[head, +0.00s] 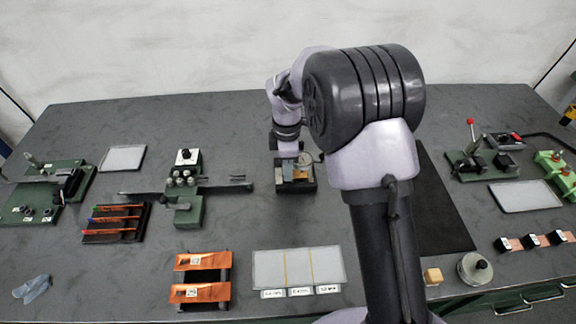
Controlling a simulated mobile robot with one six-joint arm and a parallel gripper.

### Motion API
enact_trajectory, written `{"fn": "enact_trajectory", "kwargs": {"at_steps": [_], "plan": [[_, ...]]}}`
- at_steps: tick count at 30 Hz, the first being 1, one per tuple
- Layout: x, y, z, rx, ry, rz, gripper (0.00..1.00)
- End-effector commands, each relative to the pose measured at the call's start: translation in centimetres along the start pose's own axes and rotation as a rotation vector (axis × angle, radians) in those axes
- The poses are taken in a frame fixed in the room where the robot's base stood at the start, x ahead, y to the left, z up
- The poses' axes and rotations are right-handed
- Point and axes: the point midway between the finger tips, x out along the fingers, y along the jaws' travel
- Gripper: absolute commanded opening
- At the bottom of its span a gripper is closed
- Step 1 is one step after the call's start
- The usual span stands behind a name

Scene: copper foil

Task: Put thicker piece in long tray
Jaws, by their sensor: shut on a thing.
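My gripper (289,156) is at the centre of the bench, over a small dark station (300,187) with a tan or copper-coloured patch (301,174) on it. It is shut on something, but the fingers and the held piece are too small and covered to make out. I cannot tell whether the held thing is the thicker piece. A pale flat tray (330,266) with three labelled lanes lies at the front centre. Other pale flat trays lie at the left (123,158) and right (525,197). I cannot tell which is the long tray.
A black rack (138,229) holds coloured strips. A green fixture (188,205) stands left of my gripper. A round weight (475,269) and copper pieces with black blocks (530,240) are at right. My arm hides the centre right.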

Motion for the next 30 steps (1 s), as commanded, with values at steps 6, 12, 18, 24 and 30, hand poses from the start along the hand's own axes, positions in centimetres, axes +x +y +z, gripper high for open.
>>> {"fn": "enact_trajectory", "kwargs": {"at_steps": [6,12,18,24,30], "plan": [[0.0,0.0,-0.8,-0.001,0.000,0.000,0.00],[0.0,0.0,-1.5,0.000,0.000,-0.001,0.00],[0.0,0.0,-2.2,-0.001,0.000,-0.001,0.00],[-0.1,0.0,-2.9,0.000,0.000,0.000,0.00],[-0.1,0.0,-3.6,-0.001,0.000,0.000,0.00]]}}
